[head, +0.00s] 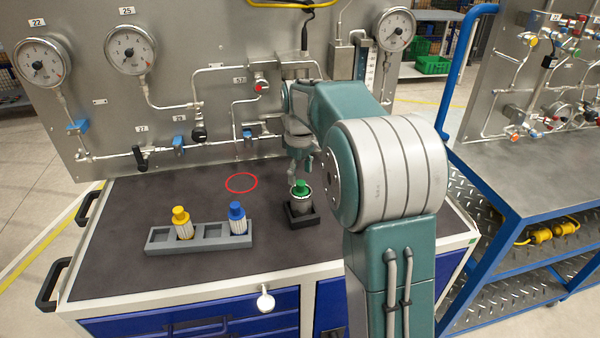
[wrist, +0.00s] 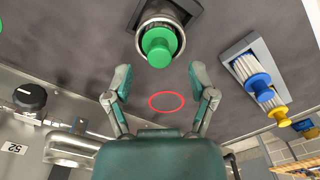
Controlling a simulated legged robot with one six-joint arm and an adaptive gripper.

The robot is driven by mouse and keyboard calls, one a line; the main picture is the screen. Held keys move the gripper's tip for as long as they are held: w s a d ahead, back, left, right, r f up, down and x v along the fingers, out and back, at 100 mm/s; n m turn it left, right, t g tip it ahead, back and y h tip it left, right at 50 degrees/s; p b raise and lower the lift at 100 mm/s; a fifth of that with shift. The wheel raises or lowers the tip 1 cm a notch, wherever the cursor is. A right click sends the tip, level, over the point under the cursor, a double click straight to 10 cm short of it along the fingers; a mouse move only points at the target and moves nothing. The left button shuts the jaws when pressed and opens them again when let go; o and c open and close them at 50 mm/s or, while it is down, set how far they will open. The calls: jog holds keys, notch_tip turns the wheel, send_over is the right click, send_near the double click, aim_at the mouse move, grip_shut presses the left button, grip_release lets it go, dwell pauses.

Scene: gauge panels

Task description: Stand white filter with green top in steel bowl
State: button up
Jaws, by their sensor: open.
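The filter's green top (head: 301,187) shows above the steel bowl (head: 301,206), which sits in a black square holder on the bench. In the wrist view the green top (wrist: 158,46) is inside the rim of the steel bowl (wrist: 172,15). The filter's white body is mostly hidden by the bowl, and it looks about upright. My gripper (head: 301,168) is just above and behind the green top in the head view. In the wrist view my gripper (wrist: 160,76) has its fingers wide apart with nothing between them, and the green top lies beyond the fingertips.
A grey rack (head: 208,236) to the left holds a yellow-topped filter (head: 182,222) and a blue-topped filter (head: 237,218), with empty slots. A red ring (head: 241,183) marks bare bench top. The gauge panel (head: 200,90) with pipes and valves stands close behind.

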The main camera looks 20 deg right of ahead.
notch_tip(320, 180, up, 12)
dwell(0.5)
dwell(0.6)
